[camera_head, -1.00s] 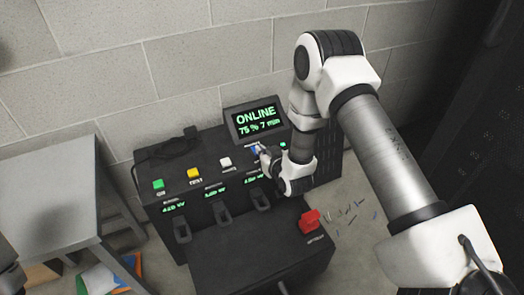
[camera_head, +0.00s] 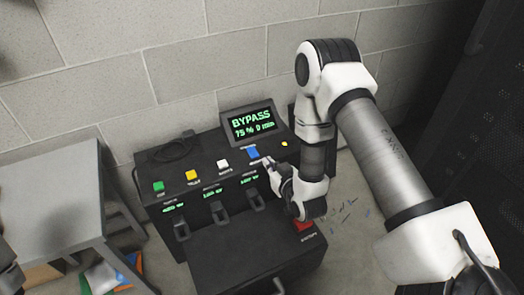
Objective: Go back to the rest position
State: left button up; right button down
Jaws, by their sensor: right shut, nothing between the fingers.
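My right gripper (camera_head: 268,165) is shut and empty, just in front of the blue button (camera_head: 253,153) on top of the black power unit (camera_head: 200,155). I cannot tell whether its tips touch the button. My right arm reaches in from the right, bent over the unit. The unit's screen (camera_head: 253,121) reads "BYPASS" and "75 % 0 min" in green. A green button (camera_head: 158,186), a yellow button (camera_head: 191,175) and a white button (camera_head: 222,164) line the top. My left gripper does not show.
A grey table (camera_head: 50,205) stands at the left, with coloured items (camera_head: 125,272) beneath it. A block wall (camera_head: 150,60) is behind the unit. A dark rack (camera_head: 470,130) fills the right side. Small bits (camera_head: 345,214) lie on the floor right of the unit.

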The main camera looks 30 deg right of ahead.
jog(key=shift+v, duration=0.95)
jog(key=shift+f, duration=0.15)
